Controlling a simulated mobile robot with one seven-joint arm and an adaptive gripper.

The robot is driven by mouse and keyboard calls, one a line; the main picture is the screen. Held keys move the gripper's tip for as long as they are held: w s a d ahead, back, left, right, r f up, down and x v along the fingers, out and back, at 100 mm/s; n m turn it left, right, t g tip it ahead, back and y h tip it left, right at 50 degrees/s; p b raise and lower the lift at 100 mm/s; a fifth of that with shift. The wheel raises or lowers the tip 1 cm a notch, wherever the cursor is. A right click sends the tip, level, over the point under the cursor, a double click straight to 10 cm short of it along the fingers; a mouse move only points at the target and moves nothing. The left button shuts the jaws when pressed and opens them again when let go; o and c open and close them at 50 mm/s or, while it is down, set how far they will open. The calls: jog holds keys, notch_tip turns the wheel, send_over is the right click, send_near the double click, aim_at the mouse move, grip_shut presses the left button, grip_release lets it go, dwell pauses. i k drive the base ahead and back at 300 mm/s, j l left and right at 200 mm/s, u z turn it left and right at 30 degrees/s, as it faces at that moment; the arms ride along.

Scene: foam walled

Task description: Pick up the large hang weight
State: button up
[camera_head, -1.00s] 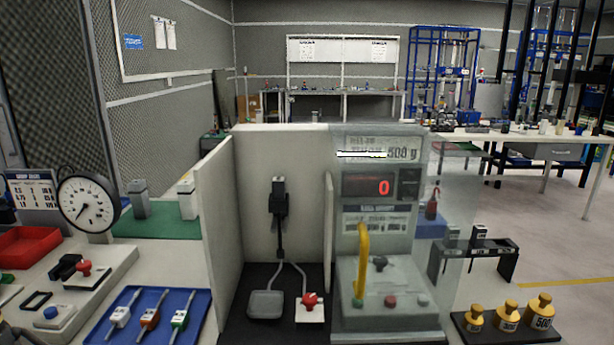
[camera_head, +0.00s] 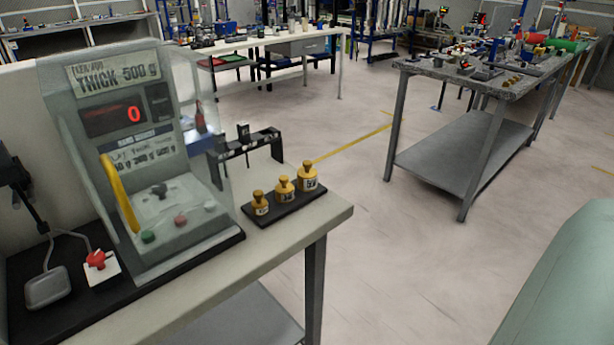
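Several gold hang weights stand in a row on a black tray (camera_head: 253,213) at the right end of the near bench. The large hang weight (camera_head: 308,178) is the rightmost and tallest, upright, with a knob on top and a pale label. A medium weight (camera_head: 285,189) and a small weight (camera_head: 260,203) stand to its left, apart from it. My gripper is not in view.
A grey test machine (camera_head: 130,130) with a red display and a yellow lever stands left of the weights. A black rack (camera_head: 245,150) stands behind them. The bench edge (camera_head: 335,215) is just right of the tray. Open floor (camera_head: 390,260) lies beyond, with another table (camera_head: 460,150) at right.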

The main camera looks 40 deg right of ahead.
aim_at(307, 175)
jog(key=l+z, duration=0.25)
jog(key=l, duration=0.85)
jog(key=l+z, duration=0.3)
jog(key=l, duration=0.85)
